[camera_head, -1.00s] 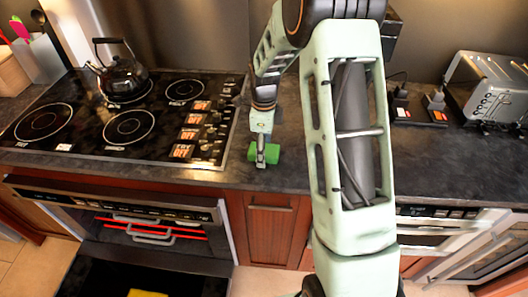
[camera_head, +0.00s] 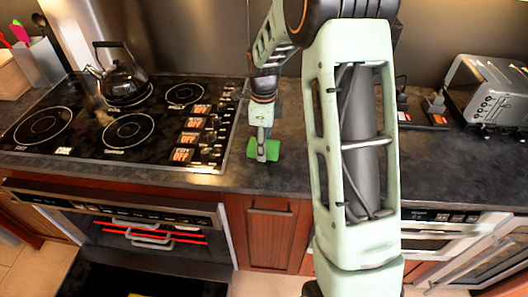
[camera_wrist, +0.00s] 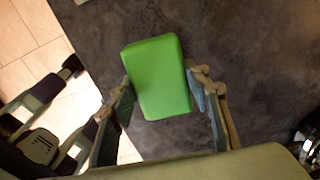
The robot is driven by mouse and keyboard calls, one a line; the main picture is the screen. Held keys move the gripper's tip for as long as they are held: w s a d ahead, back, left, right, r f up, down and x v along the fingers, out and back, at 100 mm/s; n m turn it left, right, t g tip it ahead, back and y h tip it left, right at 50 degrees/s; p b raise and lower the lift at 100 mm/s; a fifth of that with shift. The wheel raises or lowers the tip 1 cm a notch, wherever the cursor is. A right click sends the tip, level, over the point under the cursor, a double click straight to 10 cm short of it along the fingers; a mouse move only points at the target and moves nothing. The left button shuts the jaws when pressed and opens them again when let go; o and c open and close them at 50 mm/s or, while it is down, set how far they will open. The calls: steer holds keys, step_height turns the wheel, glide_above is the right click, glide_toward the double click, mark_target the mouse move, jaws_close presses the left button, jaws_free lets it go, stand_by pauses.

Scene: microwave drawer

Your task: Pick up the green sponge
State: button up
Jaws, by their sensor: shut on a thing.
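The green sponge (camera_head: 272,150) is at the front part of the dark counter, just right of the stove, in the head view. In the wrist view the sponge (camera_wrist: 158,77) is a bright green block between the two fingers. My gripper (camera_head: 262,154) points down at the sponge, and its fingertips (camera_wrist: 161,84) are shut on the sponge's two sides. I cannot tell for sure whether the sponge is lifted clear of the counter.
The stove (camera_head: 118,118) with a black kettle (camera_head: 122,80) lies to the left. A toaster (camera_head: 487,92) stands at the right. Below the counter's front edge, an oven (camera_head: 140,235) is open.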

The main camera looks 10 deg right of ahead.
steer(key=s+a+r+b, duration=0.2)
steer(key=s+a+r, duration=0.6)
steer(key=s, duration=0.3)
steer(key=shift+r+b, duration=0.35)
steer(key=shift+r, duration=0.3)
